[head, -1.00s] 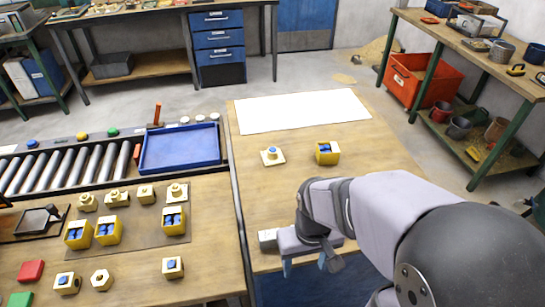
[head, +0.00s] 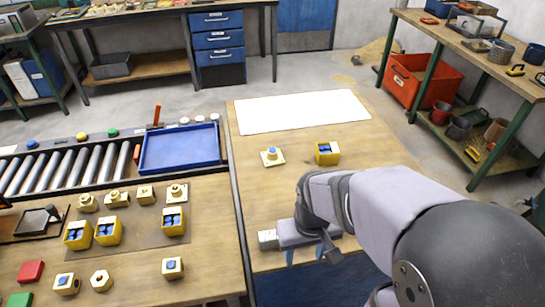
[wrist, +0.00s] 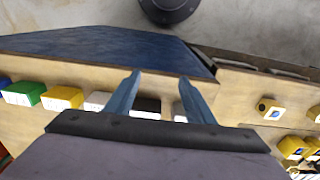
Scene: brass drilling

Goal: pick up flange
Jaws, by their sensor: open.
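A square brass plate with a raised, blue-topped centre, which looks like the flange (head: 272,156), lies on the right-hand bench, left of a yellow block with blue inserts (head: 327,153). A similar stepped piece (head: 177,192) stands on the left bench, so I cannot be sure which is the flange. My gripper (head: 307,255) is at the near edge of the right-hand bench, well apart from both pieces. In the wrist view, its two blue fingers (wrist: 157,96) are apart, with nothing held between them. My arm hides part of the bench.
A white sheet (head: 300,110) covers the bench's far end. A pale block (head: 268,239) lies beside my gripper. Left are a blue tray (head: 180,148), a roller conveyor (head: 65,168) and several brass and yellow parts. The bench middle (head: 265,195) is clear.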

